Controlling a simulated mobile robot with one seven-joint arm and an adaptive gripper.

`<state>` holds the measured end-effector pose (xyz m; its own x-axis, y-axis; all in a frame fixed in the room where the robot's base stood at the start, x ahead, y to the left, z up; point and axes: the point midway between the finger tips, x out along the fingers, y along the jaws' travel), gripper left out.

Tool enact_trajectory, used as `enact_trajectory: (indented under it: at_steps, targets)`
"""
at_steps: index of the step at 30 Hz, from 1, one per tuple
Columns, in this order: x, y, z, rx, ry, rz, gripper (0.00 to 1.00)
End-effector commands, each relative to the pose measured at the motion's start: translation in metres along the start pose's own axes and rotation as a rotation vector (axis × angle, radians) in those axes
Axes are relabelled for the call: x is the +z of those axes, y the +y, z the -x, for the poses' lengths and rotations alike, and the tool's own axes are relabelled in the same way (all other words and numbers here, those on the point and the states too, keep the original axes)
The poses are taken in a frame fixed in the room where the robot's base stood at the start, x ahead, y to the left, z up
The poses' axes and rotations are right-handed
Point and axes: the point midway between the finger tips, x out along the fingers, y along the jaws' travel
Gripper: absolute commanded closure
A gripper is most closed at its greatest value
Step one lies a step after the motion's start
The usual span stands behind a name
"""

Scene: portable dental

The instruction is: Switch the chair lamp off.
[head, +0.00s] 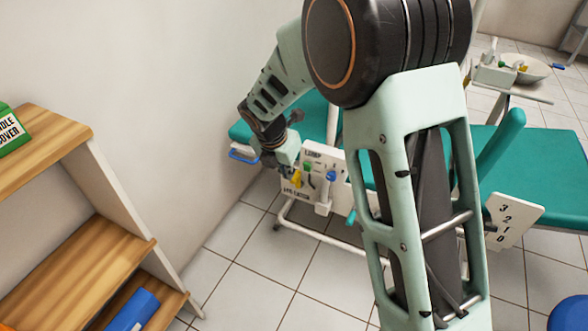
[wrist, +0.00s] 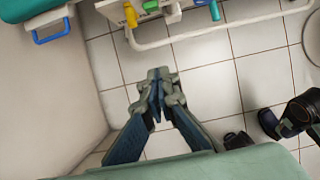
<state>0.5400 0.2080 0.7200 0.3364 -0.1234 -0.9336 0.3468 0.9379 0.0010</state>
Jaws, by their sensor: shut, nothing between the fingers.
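A white control panel (head: 322,160) with the word LAMP at its top stands on the frame of the teal dental chair (head: 530,175). It carries a green switch (head: 308,167), a blue one (head: 331,176) and a yellow one (head: 296,180). The positions of the switches are too small to read. My gripper (wrist: 158,80) is shut and empty in the wrist view. There the yellow (wrist: 130,15), green (wrist: 150,5) and blue (wrist: 214,10) parts lie ahead at the top edge, apart from the fingertips. In the head view my arm hides part of the chair, and the fingertips are hard to make out.
A wooden shelf unit (head: 85,265) stands at the left, with a green box (head: 10,130) on top and a blue object (head: 132,310) low down. A blue handle (head: 243,155) is beside the chair near the wall. A board marked 3 2 1 0 (head: 512,220) is at right. Tiled floor is open in front.

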Motion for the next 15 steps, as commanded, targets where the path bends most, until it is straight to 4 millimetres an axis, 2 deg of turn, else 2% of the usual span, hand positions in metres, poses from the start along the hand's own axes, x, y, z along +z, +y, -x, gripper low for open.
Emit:
enact_trajectory:
  at_steps: [1, 6, 15]
  targets:
    - [-0.002, 0.0, 0.008, 0.001, -0.001, 0.0, 1.0]
    - [-0.007, 0.0, 0.018, -0.001, 0.0, 0.0, 1.0]
    - [-0.008, 0.0, 0.019, -0.001, 0.0, 0.0, 1.0]
